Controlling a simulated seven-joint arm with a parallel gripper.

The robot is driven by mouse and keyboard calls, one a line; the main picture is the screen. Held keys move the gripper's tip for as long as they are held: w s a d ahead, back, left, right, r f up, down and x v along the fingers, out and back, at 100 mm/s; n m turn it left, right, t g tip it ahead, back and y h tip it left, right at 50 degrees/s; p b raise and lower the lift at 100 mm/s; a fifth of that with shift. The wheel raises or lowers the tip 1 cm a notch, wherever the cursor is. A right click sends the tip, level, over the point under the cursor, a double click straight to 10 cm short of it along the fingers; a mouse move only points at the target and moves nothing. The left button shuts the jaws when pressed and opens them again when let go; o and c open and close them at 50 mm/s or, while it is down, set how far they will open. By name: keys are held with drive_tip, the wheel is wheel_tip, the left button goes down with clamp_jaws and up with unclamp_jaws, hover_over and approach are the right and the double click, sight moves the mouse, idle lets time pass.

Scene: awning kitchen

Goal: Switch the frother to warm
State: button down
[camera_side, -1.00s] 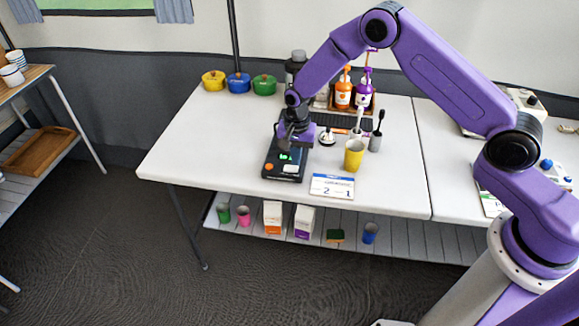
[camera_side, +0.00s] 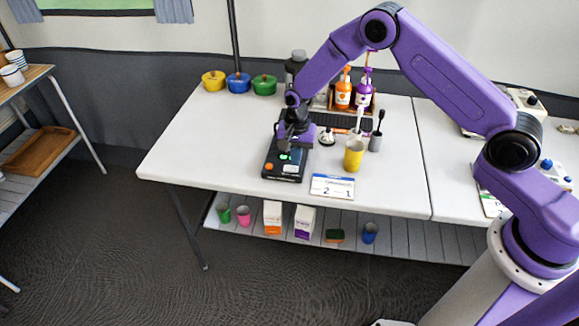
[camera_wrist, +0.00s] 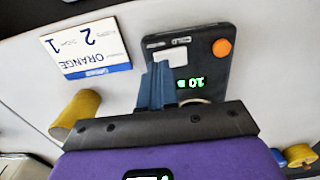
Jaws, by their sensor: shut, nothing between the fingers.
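A flat black device (camera_side: 270,171), which I take to be the frother, lies on the white table. It has an orange round button (camera_wrist: 222,47), a pale square panel (camera_wrist: 178,58), a small slot-like mark and a lit green display (camera_wrist: 190,82). My gripper (camera_side: 286,149) points down over the device. In the wrist view its bluish fingers (camera_wrist: 157,70) are shut together with nothing between them, in front of the device near the pale panel and display. I cannot tell whether the fingertips touch it. The fingers and palm hide part of the device.
Brushes in a grey holder (camera_side: 375,143), pump bottles (camera_side: 343,94) and coloured pots (camera_side: 238,83) are farther back. The table's left side is clear.

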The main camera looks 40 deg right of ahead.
drive_tip(key=shift+f, duration=0.85)
drive_tip(key=shift+r, duration=0.1)
idle(0.4)
drive_tip(key=shift+r, duration=1)
wheel_tip(320, 180, up, 10)
idle(4.9)
